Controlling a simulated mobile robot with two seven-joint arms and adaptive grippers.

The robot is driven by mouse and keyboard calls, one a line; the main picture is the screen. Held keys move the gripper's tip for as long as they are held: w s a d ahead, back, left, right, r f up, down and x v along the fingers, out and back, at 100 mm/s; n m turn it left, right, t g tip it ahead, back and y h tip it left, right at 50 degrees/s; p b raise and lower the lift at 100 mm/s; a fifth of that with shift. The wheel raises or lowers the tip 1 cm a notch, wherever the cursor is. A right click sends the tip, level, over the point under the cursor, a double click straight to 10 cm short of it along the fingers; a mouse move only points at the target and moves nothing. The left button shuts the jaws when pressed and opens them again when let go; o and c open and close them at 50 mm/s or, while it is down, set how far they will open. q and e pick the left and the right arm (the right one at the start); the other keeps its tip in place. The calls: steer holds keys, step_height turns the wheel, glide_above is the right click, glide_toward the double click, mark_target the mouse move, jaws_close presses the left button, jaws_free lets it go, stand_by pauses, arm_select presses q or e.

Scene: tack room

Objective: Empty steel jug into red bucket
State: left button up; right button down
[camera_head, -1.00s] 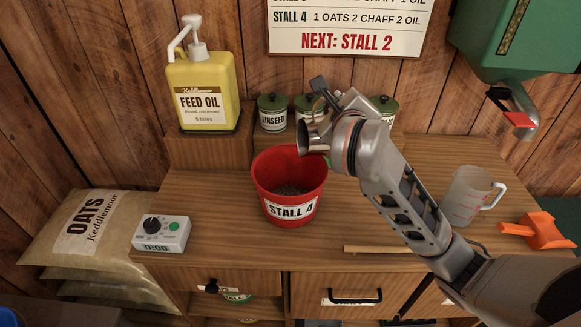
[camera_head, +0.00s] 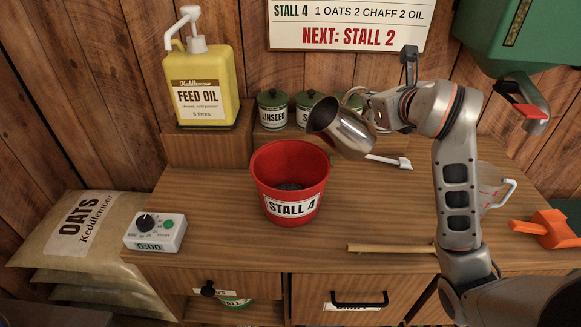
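The steel jug (camera_head: 346,130) is tilted, its mouth facing left and down, above and to the right of the red bucket. My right gripper (camera_head: 372,105) is at the jug's handle side and appears shut on it; the fingertips are partly hidden by the jug and wrist. The red bucket (camera_head: 268,183), labelled STALL 4, stands upright on the bench with some dark contents at its bottom. No stream shows between jug and bucket. My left gripper is out of view.
A yellow feed oil container (camera_head: 205,95) stands on a raised block at left. Green-lidded tins (camera_head: 273,110) stand behind the bucket. A timer (camera_head: 155,232), a wooden stick (camera_head: 390,248), a clear measuring jug (camera_head: 492,186) and an orange scoop (camera_head: 545,228) lie around the bench.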

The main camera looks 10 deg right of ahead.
steer(key=shift+d+r+m+y, duration=0.15)
steer(key=shift+d+m+y, duration=0.35)
steer(key=shift+d+m, duration=0.1)
arm_select(q)
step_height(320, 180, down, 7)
steer(key=b, duration=0.7)
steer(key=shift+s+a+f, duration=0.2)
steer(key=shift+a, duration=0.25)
arm_select(e)
steer(key=d+f+m+y, duration=0.4)
steer(key=f+m, duration=0.1)
steer(key=f, duration=0.1)
steer(key=shift+w+d, duration=0.15)
steer(key=shift+d, duration=0.25)
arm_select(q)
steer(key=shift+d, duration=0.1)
